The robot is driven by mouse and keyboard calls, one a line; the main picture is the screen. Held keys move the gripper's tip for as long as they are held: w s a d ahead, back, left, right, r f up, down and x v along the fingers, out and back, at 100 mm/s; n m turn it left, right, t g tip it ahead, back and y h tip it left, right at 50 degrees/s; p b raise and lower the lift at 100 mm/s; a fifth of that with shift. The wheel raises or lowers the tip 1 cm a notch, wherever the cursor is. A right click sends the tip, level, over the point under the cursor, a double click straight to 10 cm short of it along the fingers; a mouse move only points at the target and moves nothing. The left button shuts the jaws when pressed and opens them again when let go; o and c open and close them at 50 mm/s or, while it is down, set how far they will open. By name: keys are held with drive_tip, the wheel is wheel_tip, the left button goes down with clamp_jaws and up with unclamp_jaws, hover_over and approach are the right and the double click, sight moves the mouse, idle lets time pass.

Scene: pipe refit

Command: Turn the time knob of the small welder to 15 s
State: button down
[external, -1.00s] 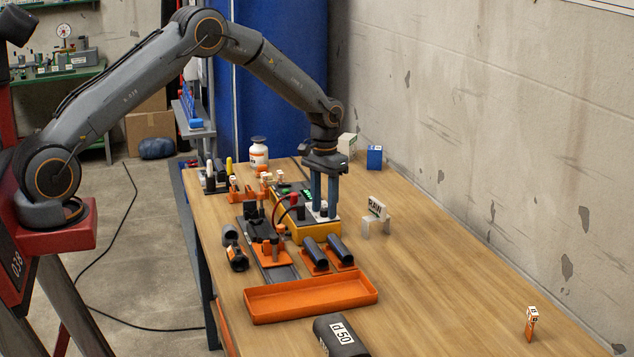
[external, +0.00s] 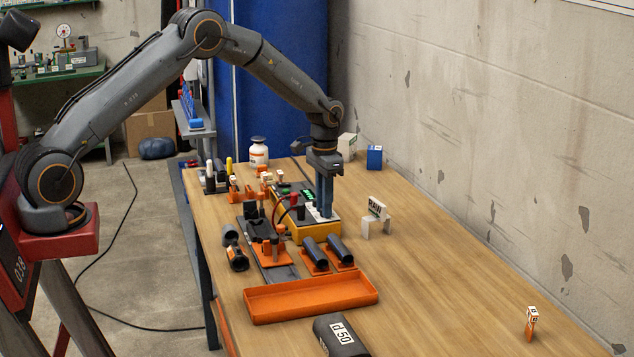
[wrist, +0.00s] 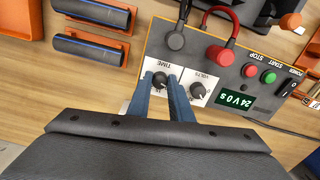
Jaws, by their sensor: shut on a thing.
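The small welder (external: 290,231) is a yellow box with a dark top and white dial plates on the table. In the wrist view its grey panel (wrist: 213,62) appears upside down, with a TIME knob (wrist: 160,78), a VOLTS knob (wrist: 197,90) and a green display (wrist: 236,102) that seems to read 24 V 0 s. My gripper (external: 325,214) points down over the welder. In the wrist view its two blue fingers (wrist: 162,88) are close together at the TIME knob, shut on it. The fingers partly hide the knob and its scale, so its setting is not readable.
Red and black leads plug into the welder. Black pipes (external: 342,250) lie on orange holders in front, with an orange tray (external: 310,297) nearer. A small sign on a stand (external: 376,216) is to the right.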

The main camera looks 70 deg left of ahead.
drive_tip(key=m+b, duration=0.1)
drive_tip(key=m, duration=0.5)
drive_tip(key=shift+m, duration=0.3)
drive_tip(key=m, duration=0.5)
drive_tip(key=shift+m+b, duration=0.3)
drive_tip(key=c, duration=1.6)
unclamp_jaws()
drive_tip(key=shift+r, duration=0.1)
wheel_tip(320, 180, up, 8)
drive_tip(key=shift+f+b, duration=0.15)
drive_tip(key=shift+b, duration=0.8)
